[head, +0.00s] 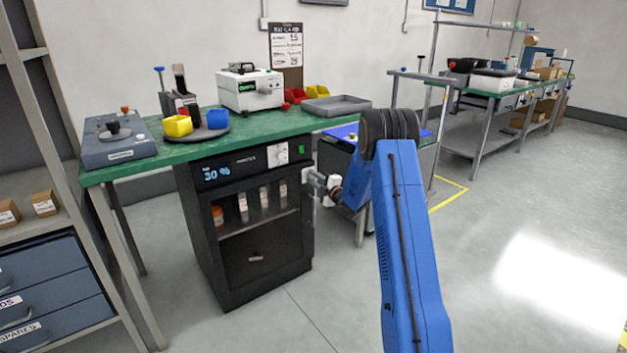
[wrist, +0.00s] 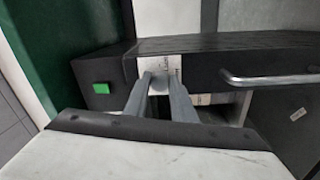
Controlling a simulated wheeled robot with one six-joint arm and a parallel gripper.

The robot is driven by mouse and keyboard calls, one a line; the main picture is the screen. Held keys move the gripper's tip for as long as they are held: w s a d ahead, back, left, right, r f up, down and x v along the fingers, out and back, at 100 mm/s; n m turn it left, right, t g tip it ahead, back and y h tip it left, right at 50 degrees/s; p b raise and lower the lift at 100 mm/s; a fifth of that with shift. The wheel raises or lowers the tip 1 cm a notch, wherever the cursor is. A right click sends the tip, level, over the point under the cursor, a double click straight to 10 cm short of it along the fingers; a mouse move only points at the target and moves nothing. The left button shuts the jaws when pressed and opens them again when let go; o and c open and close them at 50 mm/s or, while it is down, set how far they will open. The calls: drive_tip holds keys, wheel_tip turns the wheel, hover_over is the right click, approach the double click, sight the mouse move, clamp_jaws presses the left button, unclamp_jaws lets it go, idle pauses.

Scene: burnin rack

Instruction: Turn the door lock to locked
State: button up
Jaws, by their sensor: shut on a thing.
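The door lock (wrist: 158,70) shows in the wrist view as a small pale plate with tiny lettering on the dark cabinet front. My gripper (wrist: 163,90) is at the lock with its two fingers close together, shut on the lock's knob. The fingers cover most of the knob, so I cannot tell which way it is turned. In the head view my gripper (head: 309,177) is at the upper right edge of the black cabinet (head: 240,292). The cabinet's glass door (head: 285,250) looks closed, with several items on a shelf behind it.
The green bench top (head: 220,143) overhangs the cabinet. A shelf rack (head: 75,150) stands at left. Open floor (head: 520,240) lies at right.

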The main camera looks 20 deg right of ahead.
drive_tip(key=shift+n, duration=0.5)
drive_tip(key=o, duration=1)
drive_tip(key=shift+s, duration=0.1)
drive_tip(key=v, duration=1.7)
drive_tip(key=shift+s+d, duration=0.1)
